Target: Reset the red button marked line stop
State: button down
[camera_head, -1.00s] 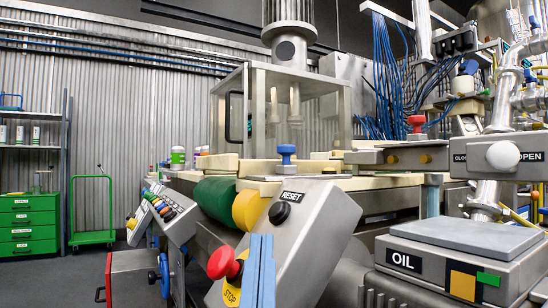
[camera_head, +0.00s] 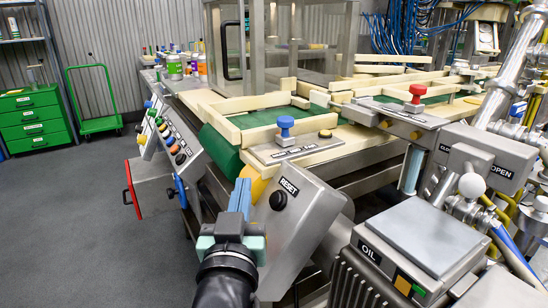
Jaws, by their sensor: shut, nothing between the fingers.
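My gripper (camera_head: 241,197), with its light-blue fingers shut and empty, stands in front of the left side of a tilted grey control box (camera_head: 303,225). The box carries a black button (camera_head: 278,200) under the word RESET. No red button shows on the box now; my gripper and wrist cover its lower left part. I cannot tell whether the fingers touch the box. A red knob (camera_head: 417,93) stands on a metal plate at the back right, well apart from my gripper; its lettering is too small to read.
A blue knob (camera_head: 285,124) stands on a nearer plate. A slanted panel with coloured buttons (camera_head: 172,142) and a red-sided box (camera_head: 150,189) are at the left. An OIL box (camera_head: 425,240) and a lever with a white ball (camera_head: 472,186) are at the right.

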jog(key=s+a+r+n+g+p, duration=0.2)
jog(key=s+r+g+p, duration=0.3)
jog(key=p, duration=3.3)
jog(key=shift+a+r+n+g+h+p, duration=0.3)
jog(key=shift+a+g+h+p, duration=0.1)
jog(key=shift+a+g, duration=0.5)
jog(key=shift+d, duration=0.1)
jog(key=shift+f, duration=0.1)
jog(key=shift+w+d+f+b, duration=0.35)
jog(key=shift+w+d+f, duration=0.25)
jog(key=shift+d+f, duration=0.35)
jog(key=shift+w+d+f+b, duration=0.4)
jog(key=shift+w+d+f, duration=0.3)
jog(key=shift+d, duration=0.4)
jog(key=shift+w+d+f+b, duration=0.35)
jog(key=shift+w+d+f, duration=0.15)
jog(key=shift+d+f, duration=0.45)
